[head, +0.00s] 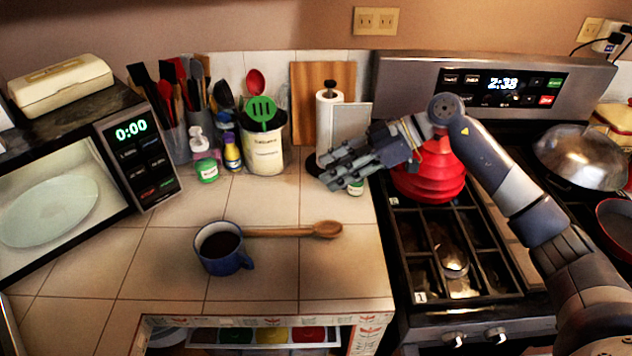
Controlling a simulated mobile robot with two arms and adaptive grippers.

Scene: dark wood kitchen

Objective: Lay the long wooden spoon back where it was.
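The long wooden spoon (290,232) lies flat on the tiled counter, its bowl to the right and its handle running left. The handle's left end meets the rim of a dark blue mug (225,262) in the picture; I cannot tell whether they touch. My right gripper (326,172) is above the back right of the counter, behind and apart from the spoon. Its fingers point left, spread with a gap between them, and hold nothing that I can see. My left gripper is not in view.
A utensil crock (264,156), small bottles and a paper towel holder (327,125) stand along the back. A small jar (355,188) is just under my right gripper. A red kettle-like pot (428,180) is on the stove. The microwave (140,150) is at left.

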